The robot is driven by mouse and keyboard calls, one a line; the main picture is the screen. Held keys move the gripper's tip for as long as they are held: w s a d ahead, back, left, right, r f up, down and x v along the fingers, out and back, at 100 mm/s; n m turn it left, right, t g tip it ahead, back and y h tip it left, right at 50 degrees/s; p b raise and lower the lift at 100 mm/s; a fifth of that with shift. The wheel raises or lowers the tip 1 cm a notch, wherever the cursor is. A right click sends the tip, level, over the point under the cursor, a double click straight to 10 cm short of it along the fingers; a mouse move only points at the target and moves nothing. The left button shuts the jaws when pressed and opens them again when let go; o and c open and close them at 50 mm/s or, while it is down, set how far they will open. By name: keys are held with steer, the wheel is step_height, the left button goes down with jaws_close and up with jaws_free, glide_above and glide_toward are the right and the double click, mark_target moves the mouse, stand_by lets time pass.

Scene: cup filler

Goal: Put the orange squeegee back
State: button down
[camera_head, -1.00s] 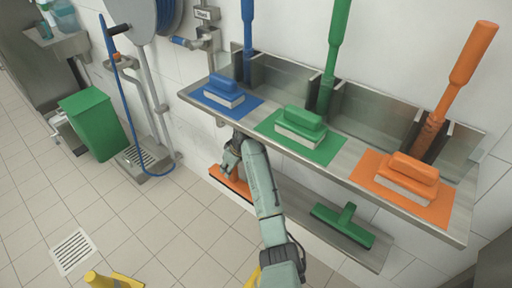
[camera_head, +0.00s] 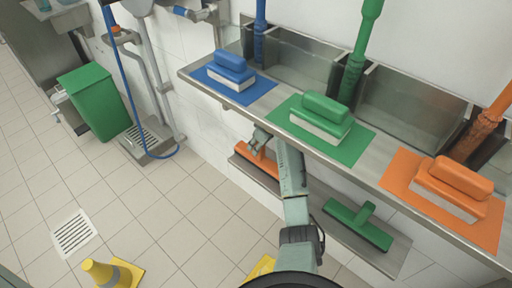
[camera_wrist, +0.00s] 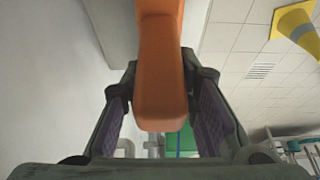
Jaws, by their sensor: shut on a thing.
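The orange squeegee (camera_head: 256,160) is at the left end of the lower metal shelf (camera_head: 345,232) in the head view, partly hidden by my arm. In the wrist view its orange handle (camera_wrist: 160,75) runs between the two dark fingers. My gripper (camera_wrist: 163,92) is shut on this handle. In the head view my gripper (camera_head: 260,138) is at the squeegee, and its fingers are hard to make out. I cannot tell whether the squeegee rests on the shelf or is slightly above it. A green squeegee (camera_head: 358,223) lies on the same shelf, to the right.
The upper shelf (camera_head: 262,105) holds blue (camera_head: 231,65), green (camera_head: 325,110) and orange (camera_head: 459,178) brushes on matching mats, with upright handles behind. The tiled floor between is open.

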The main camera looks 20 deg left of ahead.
steer(key=shift+r, duration=0.2)
steer(key=shift+d+f, duration=0.1)
steer(key=shift+f, duration=0.05)
steer(key=c, duration=1.2)
jaws_free()
steer(key=shift+c, duration=0.2)
steer(key=shift+r, duration=0.25)
steer(key=b+v, duration=0.1)
steer(key=v, duration=0.1)
steer(key=shift+d+r+b, duration=0.15)
steer(key=shift+r+b, duration=0.05)
steer(key=shift+b, duration=0.1)
steer(key=s+d, duration=0.1)
steer(key=d, duration=0.2)
steer(key=s+d+b, duration=0.1)
steer(key=d, duration=0.3)
steer(key=s+d, duration=0.1)
steer(key=d, duration=0.2)
steer(key=shift+s+d+r+b, duration=0.15)
steer(key=shift+s+b, duration=0.15)
steer(key=shift+s, duration=0.05)
steer(key=shift+s+d, duration=0.2)
steer(key=shift+d, duration=0.3)
